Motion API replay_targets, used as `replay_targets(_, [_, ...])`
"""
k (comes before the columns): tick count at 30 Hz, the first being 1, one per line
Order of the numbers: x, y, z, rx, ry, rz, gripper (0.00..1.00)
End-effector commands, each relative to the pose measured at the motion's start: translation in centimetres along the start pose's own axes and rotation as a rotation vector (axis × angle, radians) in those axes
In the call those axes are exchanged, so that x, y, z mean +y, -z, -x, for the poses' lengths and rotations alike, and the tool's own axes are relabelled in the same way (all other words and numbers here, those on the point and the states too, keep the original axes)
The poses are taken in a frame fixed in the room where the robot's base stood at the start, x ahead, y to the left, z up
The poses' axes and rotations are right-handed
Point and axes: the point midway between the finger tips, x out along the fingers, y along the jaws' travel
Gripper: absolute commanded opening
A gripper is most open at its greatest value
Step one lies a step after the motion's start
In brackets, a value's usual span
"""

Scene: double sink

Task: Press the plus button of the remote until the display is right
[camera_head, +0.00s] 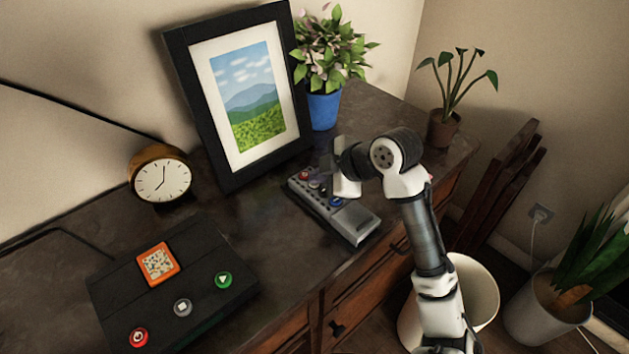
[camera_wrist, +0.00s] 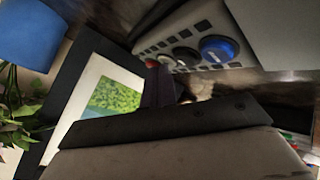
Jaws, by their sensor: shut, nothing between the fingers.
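A grey device (camera_head: 354,222), which looks like the remote, lies on the dark desk in front of the picture frame. It has a row of round buttons, red, dark and blue; no plus sign can be read. In the wrist view its blue button (camera_wrist: 218,48) and a dark button (camera_wrist: 186,56) show close by. My gripper (camera_head: 343,184) is shut and empty over the device, hiding part of its button row; contact cannot be told. A black box (camera_head: 212,258) at the left carries an orange-framed display (camera_head: 158,264), its content too small to read.
A black picture frame (camera_head: 178,68), a blue flower pot (camera_head: 323,110) and a brown clock (camera_head: 160,176) stand along the back. A small potted plant (camera_head: 444,128) stands at the far right corner. The desk between box and device is clear.

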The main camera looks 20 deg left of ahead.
Motion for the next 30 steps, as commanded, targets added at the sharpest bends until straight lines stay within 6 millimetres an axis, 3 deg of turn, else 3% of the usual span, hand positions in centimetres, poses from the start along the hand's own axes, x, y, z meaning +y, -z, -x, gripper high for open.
replay_targets(20, [0.9,0.9,1.2,0.000,0.000,0.000,0.00])
replay_targets(30, [2.5,2.5,3.3,0.000,0.000,0.001,0.00])
